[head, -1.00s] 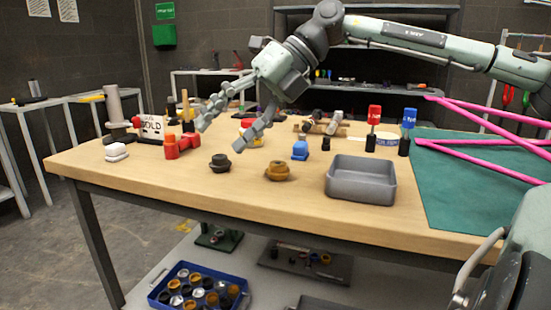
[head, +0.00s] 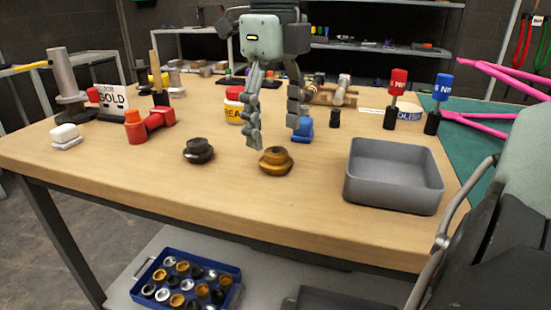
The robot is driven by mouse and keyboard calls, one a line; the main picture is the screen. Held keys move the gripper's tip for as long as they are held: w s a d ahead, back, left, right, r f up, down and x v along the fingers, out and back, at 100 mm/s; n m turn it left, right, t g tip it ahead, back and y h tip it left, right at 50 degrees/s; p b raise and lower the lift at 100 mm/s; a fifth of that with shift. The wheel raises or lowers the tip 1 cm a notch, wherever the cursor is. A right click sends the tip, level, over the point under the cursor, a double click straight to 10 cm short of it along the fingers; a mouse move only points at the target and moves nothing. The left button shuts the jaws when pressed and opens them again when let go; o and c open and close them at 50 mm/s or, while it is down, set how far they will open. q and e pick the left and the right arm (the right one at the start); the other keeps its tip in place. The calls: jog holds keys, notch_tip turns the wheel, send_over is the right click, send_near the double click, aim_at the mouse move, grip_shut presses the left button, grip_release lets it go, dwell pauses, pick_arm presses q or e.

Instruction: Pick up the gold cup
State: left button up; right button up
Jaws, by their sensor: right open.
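The gold cup (head: 276,161), a low golden-brown cup with a raised rim, sits upright on the wooden table near its front edge. A similar black cup (head: 198,150) stands to its left. My right gripper (head: 274,138) is open, its fingers pointing down, just above and behind the gold cup. The fingers look empty and do not appear to hold the cup. My left gripper does not show; a pale arm part of mine fills the lower right.
A grey bin (head: 395,175) stands to the right of the gold cup. A blue item (head: 304,130) and a yellow-labelled jar (head: 234,105) stand behind. The front middle is clear.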

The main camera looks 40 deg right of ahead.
aim_at(276, 151)
notch_tip(276, 151, down, 5)
jog(key=shift+s, duration=0.1)
jog(key=c, duration=1.2)
jog(key=shift+r, duration=0.15)
